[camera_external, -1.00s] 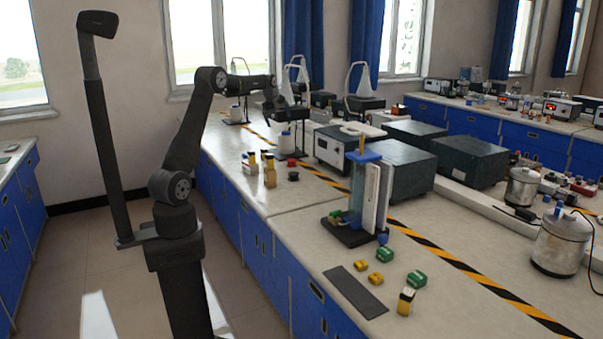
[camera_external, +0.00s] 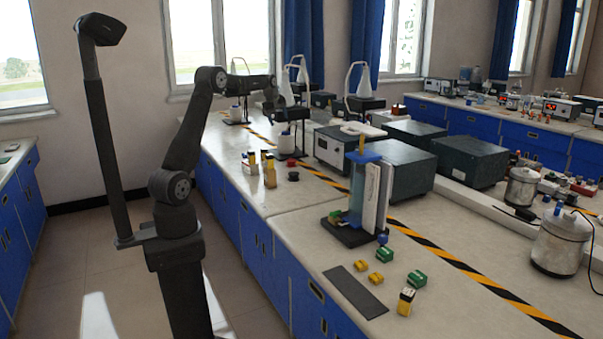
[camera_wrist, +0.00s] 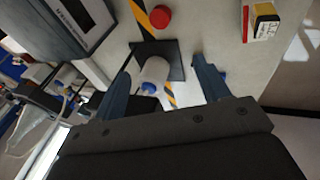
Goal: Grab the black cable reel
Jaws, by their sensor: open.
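A small, round black object that looks like the black cable reel (camera_external: 293,176) lies on the near-left bench, just in front of a red round piece (camera_external: 291,162). I cannot make out the reel in the wrist view. My gripper (camera_external: 271,104) is above the bench, farther back than the reel and apart from it; its fingertips are hard to make out there. In the wrist view my gripper (camera_wrist: 163,65) has its two fingers apart. A white blue-topped container (camera_wrist: 153,73) shows in the gap between them, with no visible grip on it.
Yellow-and-black boxes (camera_external: 270,175) stand left of the reel. A grey instrument (camera_external: 335,148) is to its right. The white container (camera_external: 284,143) stands behind the red piece, which also shows in the wrist view (camera_wrist: 160,18). Bare bench lies in front of the reel.

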